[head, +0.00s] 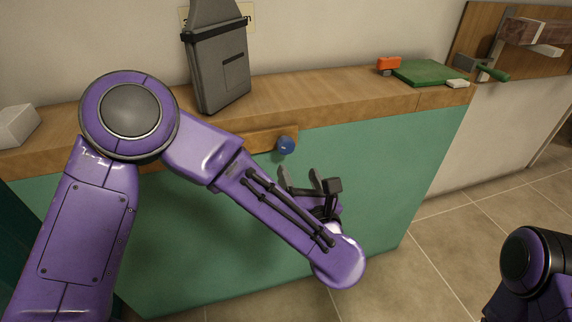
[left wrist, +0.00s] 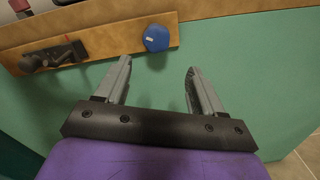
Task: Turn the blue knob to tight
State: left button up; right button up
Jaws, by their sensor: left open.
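The blue knob (head: 286,145) sits near the right end of a wooden strip (head: 262,139) on the front of the green counter panel. In the left wrist view the knob (left wrist: 157,38) shows a small white mark on its face, and lies ahead of the fingers, above the gap between them. My left gripper (head: 303,178) is open and empty, just below and right of the knob in the head view; its two fingers also show in the left wrist view (left wrist: 160,72). It is apart from the knob. My right gripper is out of view; only part of my right arm shows.
The wooden countertop (head: 300,93) holds a grey holder (head: 218,65), a green board (head: 430,73), an orange item (head: 389,64) and a white block (head: 17,125). In the left wrist view a dark fitting (left wrist: 55,55) is on the strip left of the knob. The green panel (head: 390,150) right of the knob is clear.

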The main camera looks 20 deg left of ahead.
aim_at(288, 148)
pick_arm(q)
jog(key=w+a, duration=0.2)
jog(key=w+a+n, duration=0.1)
jog(key=w, duration=0.2)
jog(key=w+a+r+n+p, duration=0.1)
jog(key=w+a, duration=0.1)
jog(key=w, duration=0.1)
jog(key=shift+w+a+r, duration=0.1)
jog(key=shift+w+a, duration=0.15)
jog(key=shift+a, duration=0.1)
jog(key=c, duration=1.1)
